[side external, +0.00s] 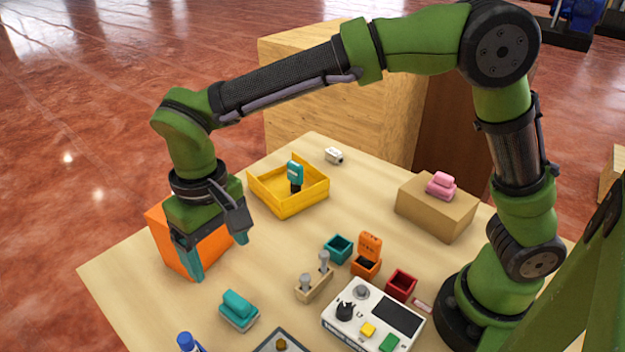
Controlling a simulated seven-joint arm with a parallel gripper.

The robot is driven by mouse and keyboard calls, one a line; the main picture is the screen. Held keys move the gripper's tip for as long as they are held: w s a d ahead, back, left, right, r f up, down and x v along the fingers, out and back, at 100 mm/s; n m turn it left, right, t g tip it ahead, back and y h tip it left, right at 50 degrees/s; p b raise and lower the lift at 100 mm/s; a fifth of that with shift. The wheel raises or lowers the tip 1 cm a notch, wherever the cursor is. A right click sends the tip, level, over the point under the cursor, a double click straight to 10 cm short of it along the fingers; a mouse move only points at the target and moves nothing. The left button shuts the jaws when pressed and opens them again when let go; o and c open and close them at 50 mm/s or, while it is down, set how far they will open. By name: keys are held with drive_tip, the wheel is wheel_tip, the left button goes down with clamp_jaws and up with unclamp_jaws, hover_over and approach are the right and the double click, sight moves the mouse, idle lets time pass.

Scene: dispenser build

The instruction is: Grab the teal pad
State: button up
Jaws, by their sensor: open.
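The teal pad (238,309) lies on the table near the front, a rounded teal block with a paler edge below. My gripper (218,257) is above the table, behind and slightly left of the pad in the side external view. Its two teal-tipped fingers are spread apart with nothing between them. The gripper is clear of the pad and in front of an orange box. No part of the pad is hidden by the gripper.
An orange box (163,248) stands just behind the gripper. A yellow tray (289,207) holds a teal-and-black item. A wooden holder with pegs (314,286), a white control panel (350,325) and a blue-capped item (187,343) stand around the pad. A pink block rests on a cardboard box (435,214).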

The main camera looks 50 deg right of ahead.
sight(235, 298)
wheel_tip(235, 298, down, 11)
drive_tip(key=shift+d+r, duration=0.1)
drive_tip(key=shift+r, duration=0.1)
drive_tip(key=shift+w+d+f, duration=0.1)
drive_tip(key=shift+d+f, duration=0.1)
drive_tip(key=shift+f, duration=1.2)
drive_tip(key=shift+w+d+f, duration=0.1)
drive_tip(key=shift+d+f, duration=0.05)
drive_tip(key=shift+f, duration=1.2)
drive_tip(key=shift+c, duration=0.2)
